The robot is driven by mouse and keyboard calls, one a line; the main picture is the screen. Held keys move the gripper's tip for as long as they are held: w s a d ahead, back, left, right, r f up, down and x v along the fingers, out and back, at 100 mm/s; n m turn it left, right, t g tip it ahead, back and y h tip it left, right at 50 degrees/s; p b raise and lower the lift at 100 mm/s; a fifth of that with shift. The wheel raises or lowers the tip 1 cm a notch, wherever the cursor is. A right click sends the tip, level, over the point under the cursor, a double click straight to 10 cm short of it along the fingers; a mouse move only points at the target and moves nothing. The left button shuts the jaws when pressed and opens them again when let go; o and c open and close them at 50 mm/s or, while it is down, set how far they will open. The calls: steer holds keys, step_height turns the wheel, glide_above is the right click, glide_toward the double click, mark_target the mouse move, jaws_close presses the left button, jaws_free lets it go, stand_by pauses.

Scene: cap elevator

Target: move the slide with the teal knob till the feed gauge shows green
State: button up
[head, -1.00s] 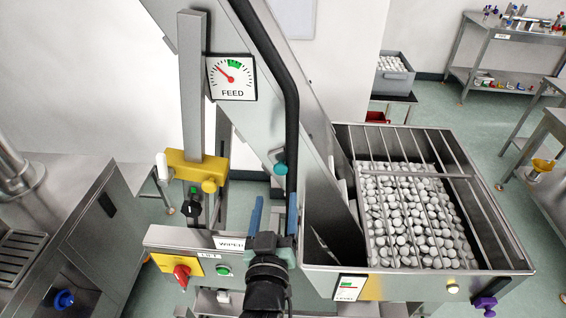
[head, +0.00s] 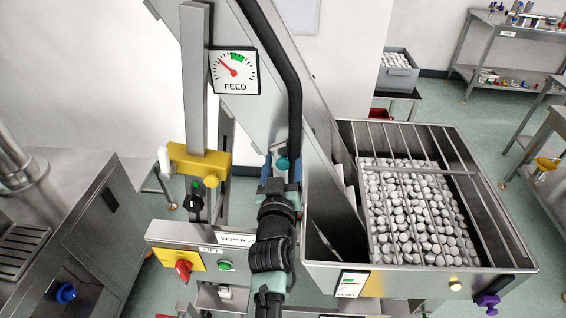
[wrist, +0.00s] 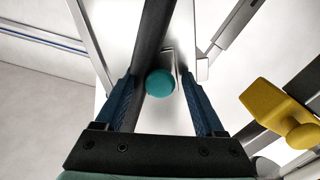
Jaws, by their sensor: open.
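The teal knob (wrist: 160,83) sits between the two blue fingers of my gripper (wrist: 158,95) in the wrist view, a little beyond their tips' middle line, with a gap on each side. In the head view the teal knob (head: 282,163) shows just past my gripper (head: 280,170), on the inclined steel face beside the black tube. My gripper is open and empty. The feed gauge (head: 234,71) has a white face with a green band at the upper right. Its red needle points to the upper left, outside the green.
A yellow clamp (head: 198,162) with a knob stands on a post to the left. A control panel (head: 180,236) with a red switch is below it. A barred hopper of caps (head: 525,262) is to the right. The black tube (head: 291,90) runs close beside the knob.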

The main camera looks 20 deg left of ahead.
mark_target(278, 144)
steer(key=shift+c, duration=0.2)
jaws_close()
steer(key=shift+r, duration=0.1)
steer(key=shift+s+a+r+p, duration=0.1)
steer(key=shift+a+r+p, duration=0.15)
steer(key=shift+r, duration=0.35)
steer(key=shift+a+r+p, duration=0.15)
steer(key=shift+a+r, duration=0.2)
steer(key=shift+r, duration=0.25)
steer(key=shift+a, duration=0.15)
steer(key=shift+o, duration=0.2)
jaws_free()
steer(key=shift+s, duration=0.1)
steer(key=shift+f, duration=0.1)
